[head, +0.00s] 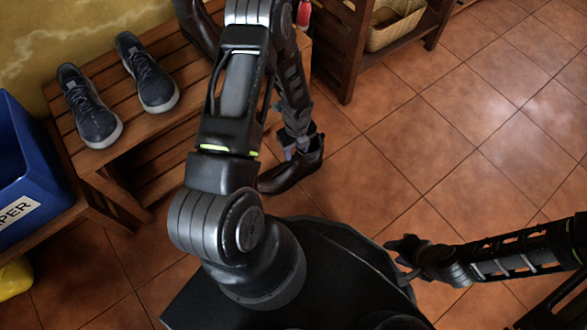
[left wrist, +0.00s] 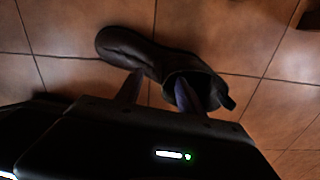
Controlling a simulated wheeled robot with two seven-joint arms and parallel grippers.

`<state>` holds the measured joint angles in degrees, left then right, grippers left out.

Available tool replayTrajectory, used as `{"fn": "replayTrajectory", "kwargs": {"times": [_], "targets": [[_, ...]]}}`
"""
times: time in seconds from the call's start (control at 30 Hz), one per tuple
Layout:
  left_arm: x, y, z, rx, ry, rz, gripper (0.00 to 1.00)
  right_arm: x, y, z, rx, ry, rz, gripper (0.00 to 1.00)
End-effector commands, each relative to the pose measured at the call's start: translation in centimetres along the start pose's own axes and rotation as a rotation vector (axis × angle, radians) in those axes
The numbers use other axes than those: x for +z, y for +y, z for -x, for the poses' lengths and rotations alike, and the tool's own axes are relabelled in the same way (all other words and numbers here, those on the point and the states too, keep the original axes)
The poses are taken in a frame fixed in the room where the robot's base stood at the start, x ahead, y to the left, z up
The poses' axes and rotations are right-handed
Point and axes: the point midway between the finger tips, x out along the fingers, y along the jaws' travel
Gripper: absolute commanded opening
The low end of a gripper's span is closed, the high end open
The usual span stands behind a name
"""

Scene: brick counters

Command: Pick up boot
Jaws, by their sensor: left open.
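A dark brown leather boot (head: 290,174) stands on the tiled floor beside the bench, just below my left gripper (head: 298,152). In the left wrist view the boot (left wrist: 140,48) lies across the top middle, toe to the left and its opening to the right. My left gripper (left wrist: 160,80) is open with its fingers apart. One finger overlaps the boot's opening and the other is by its near side; contact cannot be told. A similar dark boot (head: 197,24) is on the bench, partly hidden by my arm. My right gripper (head: 402,250) is low at the right, away from the boot.
A slatted wooden bench (head: 165,128) holds two dark sneakers (head: 88,108) (head: 148,76). A blue bin (head: 25,165) stands at the left. A wooden shelf (head: 350,50) with a wicker basket (head: 397,25) stands at the top. The tiled floor to the right is clear.

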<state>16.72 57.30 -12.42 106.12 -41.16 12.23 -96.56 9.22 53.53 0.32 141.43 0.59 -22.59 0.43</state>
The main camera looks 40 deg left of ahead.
Motion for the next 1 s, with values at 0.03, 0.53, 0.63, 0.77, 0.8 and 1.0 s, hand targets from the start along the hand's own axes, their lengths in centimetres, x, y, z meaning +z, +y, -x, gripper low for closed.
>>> {"fn": "replayTrajectory", "kwargs": {"times": [0.03,0.53,0.63,0.77,0.8,1.0], "targets": [[-0.08,0.01,-1.26,0.001,0.001,-0.001,0.45,0.0,0.26,-0.82,0.0,0.002,0.0,0.36],[0.0,-0.05,-2.05,0.0,0.0,0.0,0.45,-0.15,0.3,-1.04,0.0,0.007,0.0,0.36],[-0.01,-0.04,-2.05,0.0,0.0,0.0,0.45,-0.15,0.3,-1.04,0.0,0.007,0.0,0.36],[-0.01,-0.04,-2.05,0.0,0.0,0.0,0.45,-0.15,0.3,-1.04,0.0,0.007,0.0,0.36],[-0.01,-0.05,-2.05,0.0,0.0,0.0,0.43,-0.15,0.3,-1.04,0.0,0.007,0.0,0.36],[-0.01,-0.05,-2.05,0.0,0.0,0.0,0.27,-0.15,0.3,-1.03,0.0,0.007,0.0,0.36]]}}
